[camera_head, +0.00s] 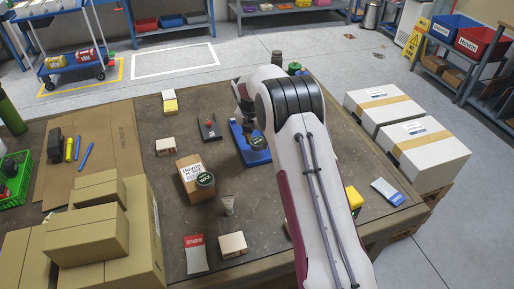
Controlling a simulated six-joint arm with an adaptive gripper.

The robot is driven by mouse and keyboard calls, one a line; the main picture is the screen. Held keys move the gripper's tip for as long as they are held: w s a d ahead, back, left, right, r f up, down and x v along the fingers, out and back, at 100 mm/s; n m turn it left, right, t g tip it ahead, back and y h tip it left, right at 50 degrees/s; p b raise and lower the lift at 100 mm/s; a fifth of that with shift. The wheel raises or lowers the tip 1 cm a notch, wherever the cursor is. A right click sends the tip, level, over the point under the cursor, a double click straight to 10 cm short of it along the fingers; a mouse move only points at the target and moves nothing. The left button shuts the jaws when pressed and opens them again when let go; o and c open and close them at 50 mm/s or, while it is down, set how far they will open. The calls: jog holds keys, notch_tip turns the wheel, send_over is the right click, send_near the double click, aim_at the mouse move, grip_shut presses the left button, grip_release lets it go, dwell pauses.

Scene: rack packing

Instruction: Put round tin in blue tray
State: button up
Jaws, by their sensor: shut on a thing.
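The blue tray (236,132) lies on the dark work table, past the middle and partly behind my arm. My gripper (250,122) points down over the tray and is mostly hidden by my own wrist. It is shut on the round tin (257,143), a small dark shape low over the tray. I cannot tell whether the tin touches the tray floor.
The cardboard box (188,172), a grey cup-like item (227,204) and small cartons stand on the table (200,228). Stacked brown boxes (90,235) fill the front left. A blue-white packet (388,191) lies at the right.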

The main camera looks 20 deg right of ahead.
aim_at(256, 143)
jog(key=shift+f, duration=1.85)
jog(key=shift+f, duration=0.15)
jog(key=o, duration=1.1)
jog(key=v, duration=1.2)
